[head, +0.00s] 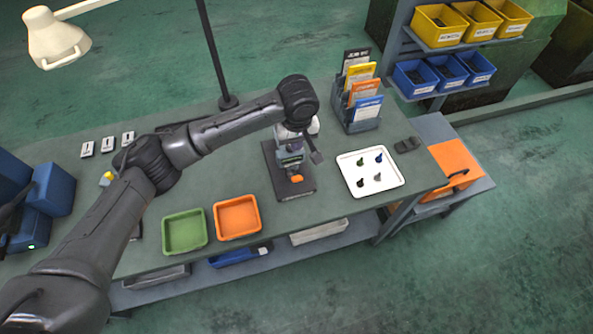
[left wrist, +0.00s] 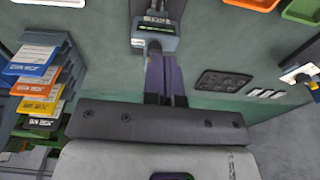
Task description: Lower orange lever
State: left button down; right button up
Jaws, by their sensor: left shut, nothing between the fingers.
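A small machine stands on the bench with a dark base plate (head: 290,187) and a grey upright body. A small orange part (head: 296,178), possibly the lever end, sits low at its front. A short dark handle (head: 316,157) sticks out on its right. My left arm reaches over the machine from the left and hides its top. In the left wrist view, my left gripper (left wrist: 162,65) is shut and empty, its fingers pointing at the machine head (left wrist: 154,37). I cannot tell whether they touch it. No orange lever shows clearly there. My right gripper is not in view.
Green (head: 184,232) and orange (head: 238,217) trays lie at the bench's front edge. A white tray (head: 370,187) with several small parts is to the right. A rack of coloured booklets (head: 361,126) stands behind. A thin dark pole (head: 215,55) rises from the bench's back.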

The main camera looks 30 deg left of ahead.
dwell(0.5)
pick_arm(q)
send_over(296, 177)
jog(key=f, duration=1.1)
jog(key=shift+w+a+f, duration=0.15)
jog(key=shift+w+f, duration=0.1)
jog(key=shift+f, duration=0.15)
jog(key=shift+s+d+f, duration=0.15)
jog(key=shift+f, duration=0.3)
jog(key=shift+s+d+f, duration=0.1)
jog(key=shift+s+f, duration=0.05)
jog(key=shift+f, duration=0.3)
jog(key=shift+p, duration=0.35)
